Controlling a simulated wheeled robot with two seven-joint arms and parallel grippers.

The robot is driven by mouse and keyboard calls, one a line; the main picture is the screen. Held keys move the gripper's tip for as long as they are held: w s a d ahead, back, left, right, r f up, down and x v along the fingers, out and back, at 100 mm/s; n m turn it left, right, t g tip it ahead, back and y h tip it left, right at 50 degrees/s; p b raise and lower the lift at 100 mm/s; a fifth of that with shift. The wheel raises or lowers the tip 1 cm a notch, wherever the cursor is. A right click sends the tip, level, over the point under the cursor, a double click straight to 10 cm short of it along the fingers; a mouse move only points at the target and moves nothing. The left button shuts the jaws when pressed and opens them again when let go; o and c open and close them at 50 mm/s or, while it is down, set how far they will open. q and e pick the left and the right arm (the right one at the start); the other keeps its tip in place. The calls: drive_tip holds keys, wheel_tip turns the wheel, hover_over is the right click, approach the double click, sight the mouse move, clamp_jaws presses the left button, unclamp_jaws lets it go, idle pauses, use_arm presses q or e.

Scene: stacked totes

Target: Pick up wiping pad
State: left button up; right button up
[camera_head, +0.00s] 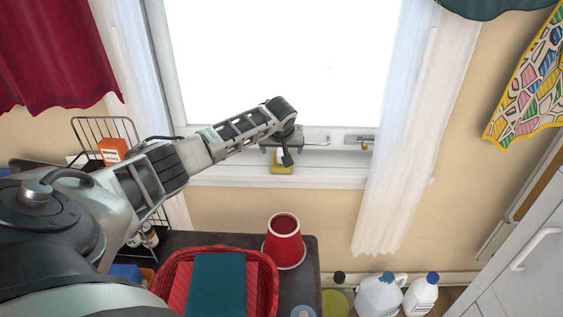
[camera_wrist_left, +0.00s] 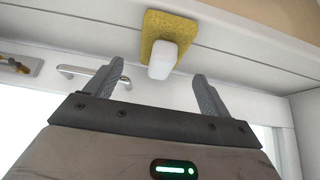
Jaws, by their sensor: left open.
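The wiping pad is a yellow sponge block with a white handle. In the head view its yellow part (camera_head: 281,169) shows at the window ledge, just below my left gripper (camera_head: 286,157), which hides the rest of it. In the left wrist view the pad (camera_wrist_left: 176,28) is at top centre, its white handle pointing toward the gripper. The fingers of my left gripper (camera_wrist_left: 158,72) are open, and the handle end appears in line with the gap between them. I see no contact. My right gripper is in neither view.
A window latch (camera_head: 360,139) sits on the window frame near the gripper. White curtains (camera_head: 395,170) hang at the sides. Below are a red basket (camera_head: 272,285) with a teal item, a red cup (camera_head: 284,243) and white jugs (camera_head: 380,295). A wire rack (camera_head: 95,128) stands left.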

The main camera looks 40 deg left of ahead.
sight(281, 151)
use_arm(q)
drive_tip(key=b+x, duration=0.1)
drive_tip(key=x, duration=0.3)
drive_tip(key=shift+w+a+f+b, duration=0.2)
drive_tip(key=shift+f+b, duration=0.15)
drive_tip(key=c, duration=1.2)
drive_tip(key=shift+o, duration=0.2)
drive_tip(key=shift+r, duration=0.1)
